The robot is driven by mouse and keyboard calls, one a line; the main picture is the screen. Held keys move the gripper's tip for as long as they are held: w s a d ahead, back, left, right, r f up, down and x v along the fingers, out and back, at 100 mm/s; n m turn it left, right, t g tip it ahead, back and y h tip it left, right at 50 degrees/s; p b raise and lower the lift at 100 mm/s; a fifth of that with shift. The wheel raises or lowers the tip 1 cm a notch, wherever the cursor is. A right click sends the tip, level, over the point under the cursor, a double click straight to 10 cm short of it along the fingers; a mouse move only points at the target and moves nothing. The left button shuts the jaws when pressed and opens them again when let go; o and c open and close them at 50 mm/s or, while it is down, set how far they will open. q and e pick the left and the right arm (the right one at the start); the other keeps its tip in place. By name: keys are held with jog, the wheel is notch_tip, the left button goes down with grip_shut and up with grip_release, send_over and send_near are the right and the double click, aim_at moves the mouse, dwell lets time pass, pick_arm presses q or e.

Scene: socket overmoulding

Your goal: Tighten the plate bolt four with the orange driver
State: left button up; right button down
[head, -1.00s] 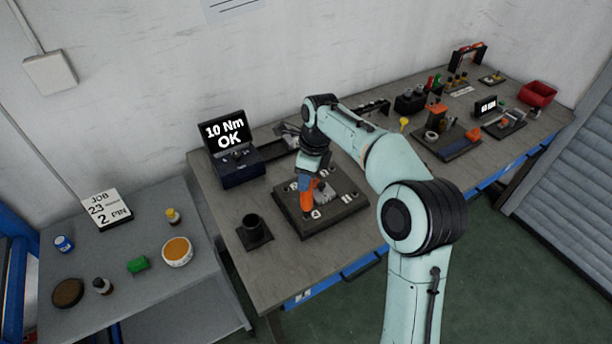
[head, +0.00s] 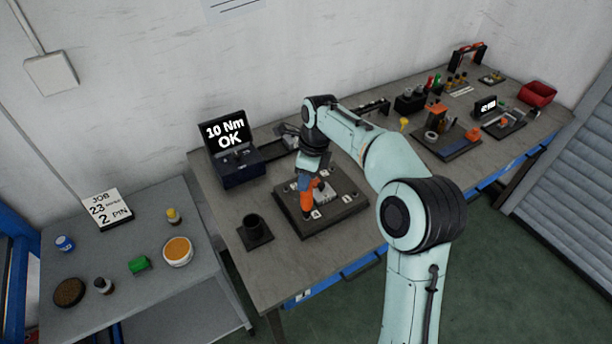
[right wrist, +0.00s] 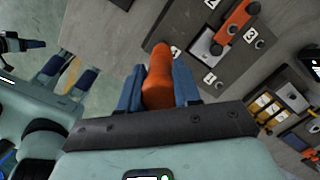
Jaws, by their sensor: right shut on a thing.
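My right gripper (right wrist: 158,88) is shut on the orange driver (right wrist: 160,72), with one blue finger on each side. In the head view the orange driver (head: 306,199) stands about upright over the left front part of the dark plate fixture (head: 350,208), near a numbered label. The driver's tip and the bolt under it are hidden. A grey block (head: 322,193) sits on the fixture beside the driver. Teal and blue parts of my own body show at the left of the right wrist view; I cannot make out my left gripper there for certain.
A display (head: 226,133) reads "10 Nm OK" behind the fixture. An empty dark round holder (head: 254,228) stands left of it. A second fixture (head: 450,140), a small display (head: 486,105) and a red bin (head: 538,93) are further right. The front left bench corner is clear.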

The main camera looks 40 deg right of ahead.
pick_arm(q)
jog(key=shift+s+f+b, duration=0.4)
jog(key=shift+s+f, duration=0.05)
jog(key=shift+f, duration=0.1)
pick_arm(e)
jog(key=shift+s+f, duration=0.1)
jog(key=shift+f, duration=0.95)
dwell(0.6)
jog(key=shift+a+f, duration=0.1)
jog(key=shift+f, duration=0.3)
dwell(1.1)
jog(key=shift+r, duration=0.1)
jog(key=shift+r+p, duration=1.4)
jog(key=shift+r, duration=1.25)
pick_arm(q)
jog(key=w+r, duration=0.3)
jog(key=shift+w+r, duration=0.25)
jog(key=shift+r, duration=0.15)
jog(key=shift+s, duration=0.1)
